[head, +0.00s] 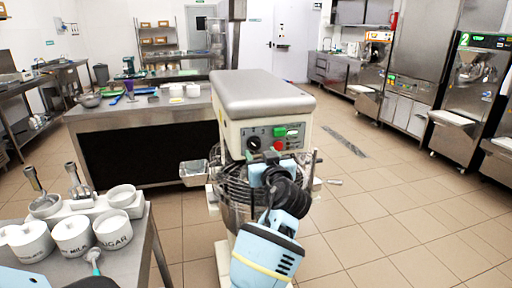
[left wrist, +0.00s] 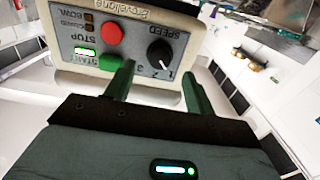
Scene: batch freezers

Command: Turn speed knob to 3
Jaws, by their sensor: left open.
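The black round speed knob (head: 254,143) is on the left of the mixer's front control panel. In the left wrist view the panel is upside down, and the knob (left wrist: 160,53) sits beside the word SPEED. A small white mark shows on its lower edge; the exact setting is too small to read surely. My left gripper (head: 266,163) is just below the panel in the head view. Its two green fingers (left wrist: 158,72) are open and spread in the left wrist view, with the knob ahead between their tips. I see no finger touching it. My right gripper is not in view.
A red stop button (left wrist: 110,34) and a green start button (left wrist: 86,62) are beside the knob. The mixer's wire bowl guard (head: 232,186) is below the panel. A table with white jars (head: 73,237) stands at left. Tiled floor is free at right.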

